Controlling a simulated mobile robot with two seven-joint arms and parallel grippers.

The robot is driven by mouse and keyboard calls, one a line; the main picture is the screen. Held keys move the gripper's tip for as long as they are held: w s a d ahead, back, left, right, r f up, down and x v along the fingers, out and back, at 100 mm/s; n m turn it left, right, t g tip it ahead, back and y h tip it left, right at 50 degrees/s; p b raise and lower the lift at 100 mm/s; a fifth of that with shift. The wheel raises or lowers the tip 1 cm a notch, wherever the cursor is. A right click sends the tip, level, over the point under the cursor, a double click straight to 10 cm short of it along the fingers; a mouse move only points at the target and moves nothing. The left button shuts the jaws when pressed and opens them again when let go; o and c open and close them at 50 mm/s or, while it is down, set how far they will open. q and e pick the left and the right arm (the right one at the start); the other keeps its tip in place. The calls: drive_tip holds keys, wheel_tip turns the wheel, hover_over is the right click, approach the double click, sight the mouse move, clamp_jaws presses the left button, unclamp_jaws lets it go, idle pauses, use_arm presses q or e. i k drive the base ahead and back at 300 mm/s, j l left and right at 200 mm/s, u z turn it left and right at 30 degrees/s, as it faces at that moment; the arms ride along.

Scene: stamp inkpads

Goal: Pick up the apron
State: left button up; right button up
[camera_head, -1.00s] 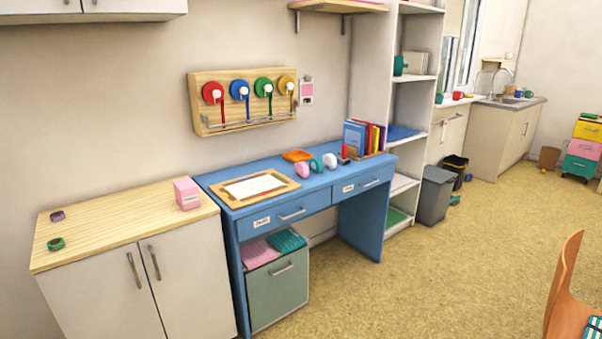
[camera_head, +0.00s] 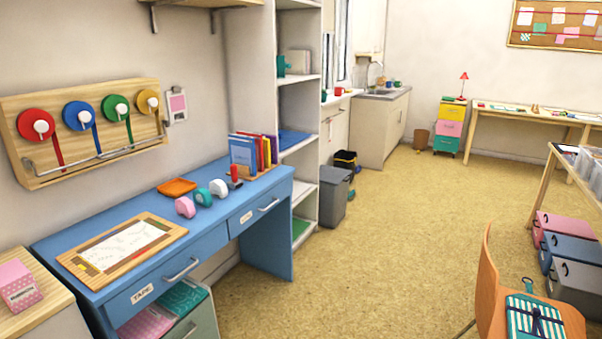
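A folded teal-and-white striped cloth with a dark tie across it, which looks like the apron (camera_head: 536,318), lies on the seat of an orange chair (camera_head: 488,285) at the bottom right. The bottom of the picture cuts off part of the chair. Neither of my grippers shows in the view.
A blue desk (camera_head: 213,238) with a framed sheet (camera_head: 122,246) and tape dispensers stands at the left. Storage boxes (camera_head: 574,286) sit on the floor under a table (camera_head: 577,172) at the right. The floor (camera_head: 372,235) between desk and chair is clear.

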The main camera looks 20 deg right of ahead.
sight(528, 317)
drive_tip(key=i+z, duration=0.8)
drive_tip(key=i, duration=0.15)
drive_tip(key=i+z, duration=0.4)
drive_tip(key=i+j+z, duration=0.25)
drive_tip(key=i+z, duration=0.2)
drive_tip(key=i+j+z, duration=0.15)
drive_tip(key=i+z, duration=0.25)
drive_tip(key=i+j+z, duration=0.15)
drive_tip(key=z, duration=0.25)
drive_tip(key=i+j+z, duration=0.2)
drive_tip(key=j+z, duration=0.2)
drive_tip(key=i+j+z, duration=0.2)
drive_tip(key=z, duration=0.2)
drive_tip(key=i+j+z, duration=0.2)
drive_tip(key=j, duration=0.15)
drive_tip(key=j+z, duration=0.15)
drive_tip(key=j, duration=0.2)
drive_tip(key=j+z, duration=0.2)
drive_tip(key=j, duration=0.15)
drive_tip(key=i, duration=0.05)
